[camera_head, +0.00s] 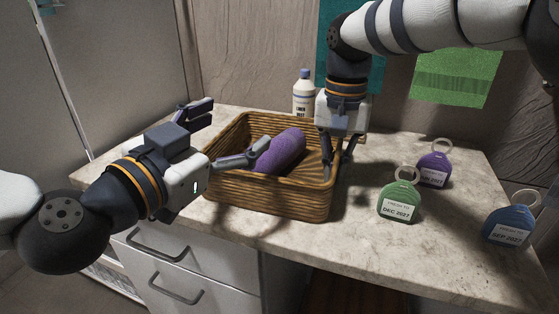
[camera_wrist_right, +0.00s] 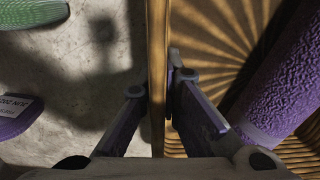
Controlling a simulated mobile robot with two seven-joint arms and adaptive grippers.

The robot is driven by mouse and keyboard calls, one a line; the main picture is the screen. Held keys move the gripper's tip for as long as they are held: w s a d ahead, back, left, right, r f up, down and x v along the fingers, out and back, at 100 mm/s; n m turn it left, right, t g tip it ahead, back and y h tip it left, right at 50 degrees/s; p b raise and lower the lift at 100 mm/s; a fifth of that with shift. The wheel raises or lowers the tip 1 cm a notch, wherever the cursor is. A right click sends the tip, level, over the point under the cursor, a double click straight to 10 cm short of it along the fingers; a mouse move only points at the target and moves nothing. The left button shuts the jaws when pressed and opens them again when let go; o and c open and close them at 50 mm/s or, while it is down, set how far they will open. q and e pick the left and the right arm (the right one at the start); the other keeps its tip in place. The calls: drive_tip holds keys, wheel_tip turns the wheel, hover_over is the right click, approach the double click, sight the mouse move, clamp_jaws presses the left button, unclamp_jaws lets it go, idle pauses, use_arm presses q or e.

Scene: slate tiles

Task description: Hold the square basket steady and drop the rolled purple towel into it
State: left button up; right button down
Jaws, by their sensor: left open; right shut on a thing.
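The square wicker basket (camera_head: 270,197) stands on the counter, with its right wall (camera_wrist_right: 158,75) between my right gripper's fingers. The rolled purple towel (camera_head: 283,150) lies slantwise inside the basket; it also shows at the right of the right wrist view (camera_wrist_right: 280,85). My right gripper (camera_head: 336,160) points down and is shut on that wall, one finger inside and one outside, as the right wrist view (camera_wrist_right: 160,100) shows. My left gripper (camera_head: 240,123) is open at the basket's left side. Its lower finger reaches over the near left rim and overlaps the towel's lower end; contact there is unclear.
A white bottle (camera_head: 304,94) with a blue cap stands behind the basket. Green (camera_head: 399,202), purple (camera_head: 434,169) and blue (camera_head: 510,226) ring-topped date tags stand to the right. The marble counter (camera_head: 300,244) is clear in front; drawers (camera_head: 190,270) are below.

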drive_tip(key=c, duration=1.7)
unclamp_jaws()
